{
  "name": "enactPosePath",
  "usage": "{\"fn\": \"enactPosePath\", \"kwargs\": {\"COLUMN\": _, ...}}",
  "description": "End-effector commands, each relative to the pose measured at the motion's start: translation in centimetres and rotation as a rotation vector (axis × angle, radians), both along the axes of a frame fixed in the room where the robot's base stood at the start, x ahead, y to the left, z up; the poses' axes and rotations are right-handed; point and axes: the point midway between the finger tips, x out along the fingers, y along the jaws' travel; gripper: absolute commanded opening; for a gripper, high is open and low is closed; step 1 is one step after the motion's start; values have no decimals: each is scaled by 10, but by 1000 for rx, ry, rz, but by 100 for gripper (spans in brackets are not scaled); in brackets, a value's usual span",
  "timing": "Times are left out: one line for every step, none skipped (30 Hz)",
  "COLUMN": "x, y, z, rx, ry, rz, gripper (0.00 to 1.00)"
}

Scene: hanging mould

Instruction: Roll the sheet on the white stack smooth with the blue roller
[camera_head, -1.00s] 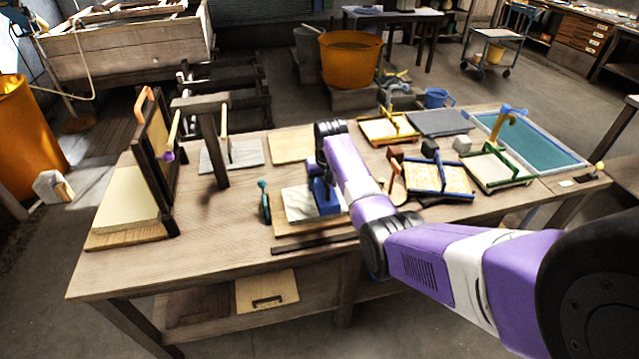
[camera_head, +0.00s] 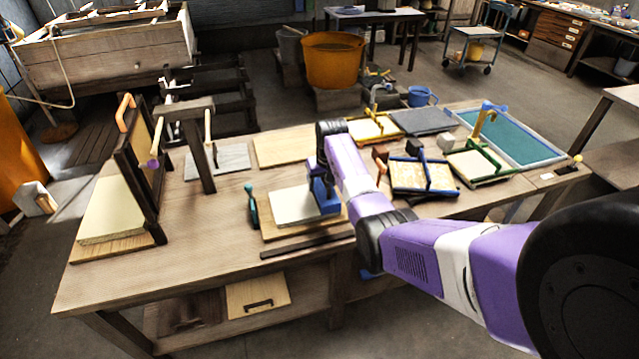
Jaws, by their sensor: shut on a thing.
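The white stack (camera_head: 292,207) lies on a wooden board near the table's front middle. Its top sheet looks plain and pale, with no streaks visible from here. My gripper (camera_head: 321,181) is over the stack's right end, shut on the blue roller (camera_head: 326,199). The blue roller stands at the right part of the sheet and looks to be in contact with it, though the exact contact is hard to see. My fingertips are largely hidden by my purple arm and the roller.
A teal-handled tool (camera_head: 252,207) stands close left of the stack. A dark bar (camera_head: 300,246) lies in front. A blue-edged frame (camera_head: 425,192) is to the right. A dark upright frame (camera_head: 147,180) stands left. Bare table (camera_head: 205,225) lies between.

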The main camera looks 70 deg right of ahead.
Motion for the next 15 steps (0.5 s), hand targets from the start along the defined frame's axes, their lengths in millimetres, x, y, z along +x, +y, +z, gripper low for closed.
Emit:
{"fn": "enactPosePath", "kwargs": {"x": -3, "y": -1, "z": -1, "rx": 2, "ry": 2, "rz": -1, "gripper": 24}}
{"fn": "enactPosePath", "kwargs": {"x": -4, "y": -2, "z": -1, "rx": 2, "ry": 2, "rz": -1, "gripper": 24}}
{"fn": "enactPosePath", "kwargs": {"x": -6, "y": -4, "z": -1, "rx": 2, "ry": 1, "rz": -1, "gripper": 24}}
{"fn": "enactPosePath", "kwargs": {"x": -7, "y": -5, "z": -1, "rx": 2, "ry": 1, "rz": -1, "gripper": 24}}
{"fn": "enactPosePath", "kwargs": {"x": -9, "y": -7, "z": 0, "rx": 2, "ry": 1, "rz": -2, "gripper": 24}}
{"fn": "enactPosePath", "kwargs": {"x": -11, "y": -8, "z": 0, "rx": 2, "ry": 1, "rz": -2, "gripper": 24}}
{"fn": "enactPosePath", "kwargs": {"x": -12, "y": -9, "z": 0, "rx": 2, "ry": 1, "rz": -2, "gripper": 24}}
{"fn": "enactPosePath", "kwargs": {"x": -13, "y": -10, "z": 0, "rx": 2, "ry": 1, "rz": -1, "gripper": 24}}
{"fn": "enactPosePath", "kwargs": {"x": -14, "y": -11, "z": 0, "rx": 2, "ry": 1, "rz": 0, "gripper": 24}}
{"fn": "enactPosePath", "kwargs": {"x": -15, "y": -12, "z": 0, "rx": 2, "ry": 1, "rz": 0, "gripper": 24}}
{"fn": "enactPosePath", "kwargs": {"x": -15, "y": -12, "z": 0, "rx": 2, "ry": 1, "rz": 0, "gripper": 24}}
{"fn": "enactPosePath", "kwargs": {"x": -14, "y": -11, "z": 1, "rx": 1, "ry": 2, "rz": 1, "gripper": 24}}
{"fn": "enactPosePath", "kwargs": {"x": -14, "y": -11, "z": 1, "rx": 1, "ry": 2, "rz": 1, "gripper": 24}}
{"fn": "enactPosePath", "kwargs": {"x": -13, "y": -10, "z": 1, "rx": 1, "ry": 2, "rz": 1, "gripper": 24}}
{"fn": "enactPosePath", "kwargs": {"x": -11, "y": -9, "z": 0, "rx": 1, "ry": 0, "rz": 1, "gripper": 24}}
